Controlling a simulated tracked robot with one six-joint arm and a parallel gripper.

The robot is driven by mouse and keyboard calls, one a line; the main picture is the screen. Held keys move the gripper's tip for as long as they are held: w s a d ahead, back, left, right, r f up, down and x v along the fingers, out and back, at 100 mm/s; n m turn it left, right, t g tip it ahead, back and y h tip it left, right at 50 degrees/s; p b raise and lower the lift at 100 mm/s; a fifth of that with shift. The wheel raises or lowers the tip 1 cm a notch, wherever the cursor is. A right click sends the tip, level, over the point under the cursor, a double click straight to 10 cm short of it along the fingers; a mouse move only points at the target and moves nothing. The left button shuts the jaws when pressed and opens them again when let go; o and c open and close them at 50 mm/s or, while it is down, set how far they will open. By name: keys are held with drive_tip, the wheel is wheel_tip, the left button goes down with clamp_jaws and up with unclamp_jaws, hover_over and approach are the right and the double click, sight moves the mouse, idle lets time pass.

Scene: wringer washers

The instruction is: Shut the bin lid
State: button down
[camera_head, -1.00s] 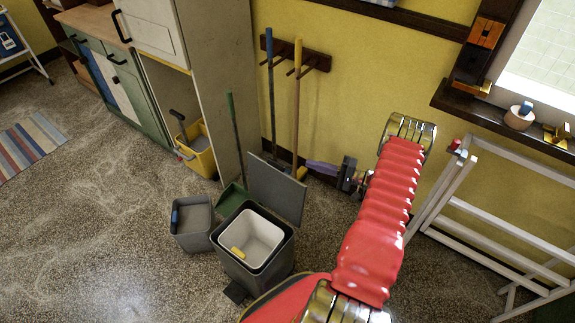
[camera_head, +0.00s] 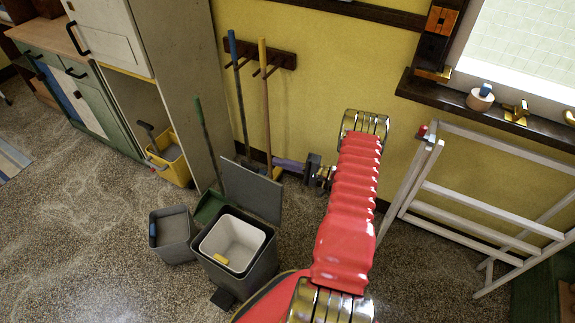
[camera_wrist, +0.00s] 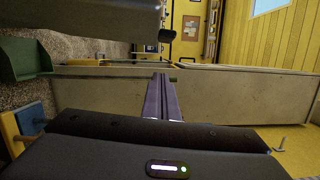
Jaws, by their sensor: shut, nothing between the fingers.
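The bin (camera_head: 262,272) is a grey box with a white inner bucket (camera_head: 232,243) and a yellow item inside. Its flat grey lid (camera_head: 252,190) stands open, nearly upright, at the back of the rim. My gripper (camera_head: 276,162) has purple fingers pointing left in the head view, just above the lid's upper right edge and apparently behind it; I cannot tell if they touch. In the wrist view the shut, empty fingers (camera_wrist: 162,98) point toward a pale cabinet side. A dark grey slab (camera_wrist: 80,18) at upper left may be the lid.
A small grey bin (camera_head: 174,238) stands left of the bin. A green dustpan (camera_head: 211,206), two long handles on a wall rack (camera_head: 285,55) and a tall cabinet (camera_head: 190,90) are close behind. A yellow bucket (camera_head: 172,163) sits by the cabinet. A white drying rack (camera_head: 470,205) stands right.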

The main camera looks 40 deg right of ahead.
drive_tip(key=w+a, duration=0.3)
drive_tip(key=a, duration=0.3)
drive_tip(key=shift+w+a+r, duration=0.3)
drive_tip(key=shift+a, duration=0.05)
